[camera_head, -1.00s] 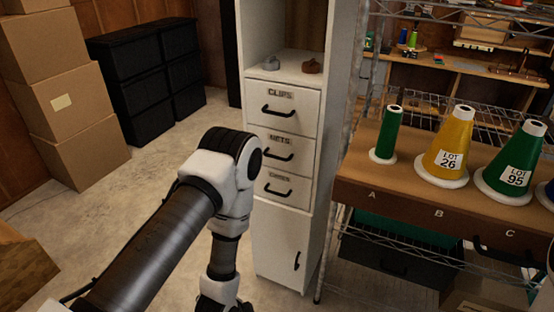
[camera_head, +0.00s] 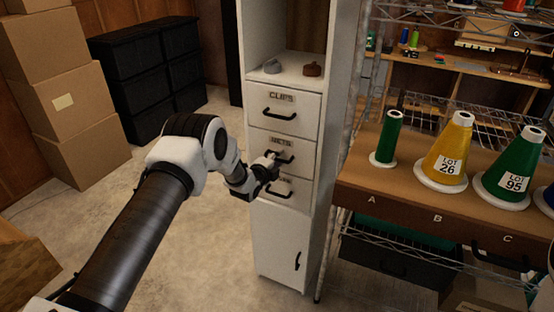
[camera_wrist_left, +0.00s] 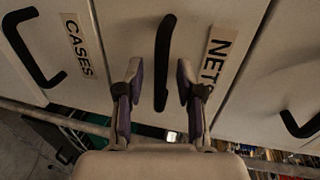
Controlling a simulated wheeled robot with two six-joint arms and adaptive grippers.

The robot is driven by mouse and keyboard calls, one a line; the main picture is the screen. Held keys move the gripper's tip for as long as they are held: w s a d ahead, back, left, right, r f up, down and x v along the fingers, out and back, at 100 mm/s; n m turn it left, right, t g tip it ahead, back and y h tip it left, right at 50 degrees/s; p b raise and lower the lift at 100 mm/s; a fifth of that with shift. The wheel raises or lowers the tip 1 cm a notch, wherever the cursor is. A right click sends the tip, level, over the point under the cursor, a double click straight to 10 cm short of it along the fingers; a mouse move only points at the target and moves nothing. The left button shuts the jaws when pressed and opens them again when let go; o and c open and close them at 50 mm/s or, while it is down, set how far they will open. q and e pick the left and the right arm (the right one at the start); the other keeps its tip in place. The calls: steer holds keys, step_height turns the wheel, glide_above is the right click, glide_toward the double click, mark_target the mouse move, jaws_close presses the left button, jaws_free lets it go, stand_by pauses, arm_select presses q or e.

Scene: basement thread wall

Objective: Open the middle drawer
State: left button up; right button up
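The middle drawer (camera_head: 305,158), labelled NETS, is shut in a white cabinet, between the CLIPS drawer (camera_head: 307,108) above and the lowest drawer (camera_head: 302,195). Its black bar handle (camera_head: 288,158) is partly covered by my left gripper (camera_head: 273,163) in the head view. In the left wrist view, the NETS handle (camera_wrist_left: 164,50) runs between the two spread fingers of the left gripper (camera_wrist_left: 158,76). The fingers are apart, one on each side of the handle, with gaps showing. I cannot tell how deep they reach around it. My right gripper is not in view.
The lowest drawer, labelled CASES (camera_wrist_left: 78,47), has its own handle close by. A cabinet door (camera_head: 275,240) is below. A wire rack shelf (camera_head: 400,196) with thread cones stands to the right. Boxes and black drawer units (camera_head: 150,75) are at left; the floor before the cabinet is clear.

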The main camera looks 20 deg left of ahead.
arm_select(q)
steer(key=shift+w, duration=0.1)
steer(key=shift+c, duration=0.4)
jaws_close()
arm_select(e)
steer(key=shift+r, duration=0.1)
